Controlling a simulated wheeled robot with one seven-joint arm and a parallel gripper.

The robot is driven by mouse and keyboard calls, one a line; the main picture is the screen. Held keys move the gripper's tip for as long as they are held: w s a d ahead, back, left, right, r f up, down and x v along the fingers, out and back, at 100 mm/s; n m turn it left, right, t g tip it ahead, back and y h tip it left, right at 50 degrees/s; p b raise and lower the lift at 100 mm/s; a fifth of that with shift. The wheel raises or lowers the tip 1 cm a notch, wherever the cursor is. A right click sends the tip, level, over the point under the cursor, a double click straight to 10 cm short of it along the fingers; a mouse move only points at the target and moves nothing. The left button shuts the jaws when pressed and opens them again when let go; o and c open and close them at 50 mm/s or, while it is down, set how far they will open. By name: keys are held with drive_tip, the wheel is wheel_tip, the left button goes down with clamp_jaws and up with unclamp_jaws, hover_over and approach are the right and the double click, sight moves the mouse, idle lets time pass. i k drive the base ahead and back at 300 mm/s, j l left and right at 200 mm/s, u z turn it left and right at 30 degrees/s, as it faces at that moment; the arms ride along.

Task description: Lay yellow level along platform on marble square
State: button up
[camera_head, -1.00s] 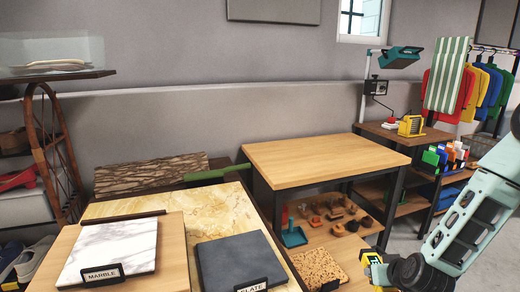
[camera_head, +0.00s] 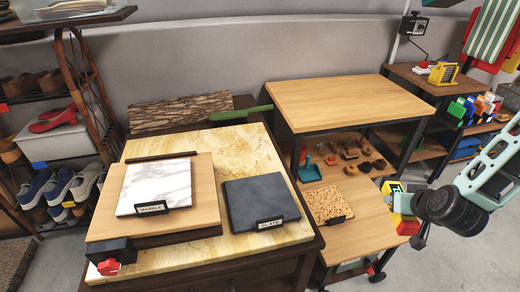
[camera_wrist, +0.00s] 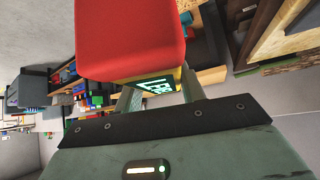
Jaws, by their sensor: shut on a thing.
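The yellow level (camera_head: 398,198) with a red end (camera_head: 407,225) is held by my gripper (camera_head: 412,207) at the right of the head view, apart from the tables. In the wrist view its red end block (camera_wrist: 130,40) fills the top, with a lettered side beneath. My gripper is shut on it; the fingertips are partly hidden. The white marble square (camera_head: 158,180) lies flat on the wooden platform (camera_head: 205,190), behind a MARBLE label. A dark strip (camera_head: 162,156) runs along the platform's back edge. The marble's top is bare.
The slate tile (camera_head: 258,195) lies right of the platform on the yellow stone table (camera_head: 245,148). A cork tile (camera_head: 328,202) is on a lower wooden table. A raised wooden table (camera_head: 330,100) stands behind. A red knob (camera_head: 109,267) sits at the platform's front left.

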sight(155, 180)
drive_tip(key=k+j+u, duration=0.1)
drive_tip(key=j+u, duration=0.15)
drive_tip(key=u, duration=0.2)
drive_tip(key=j+u, duration=0.25)
drive_tip(key=u, duration=0.2)
drive_tip(key=j+u, duration=0.3)
drive_tip(key=u, duration=0.2)
drive_tip(key=j+u, duration=0.25)
drive_tip(key=u, duration=0.2)
drive_tip(key=i+j+u, duration=0.25)
drive_tip(key=i+j+z, duration=0.1)
drive_tip(key=z, duration=0.25)
drive_tip(key=i+j+z, duration=0.25)
drive_tip(key=z, duration=0.15)
drive_tip(key=i+z, duration=0.2)
drive_tip(key=i, duration=0.2)
drive_tip(key=l, duration=0.7)
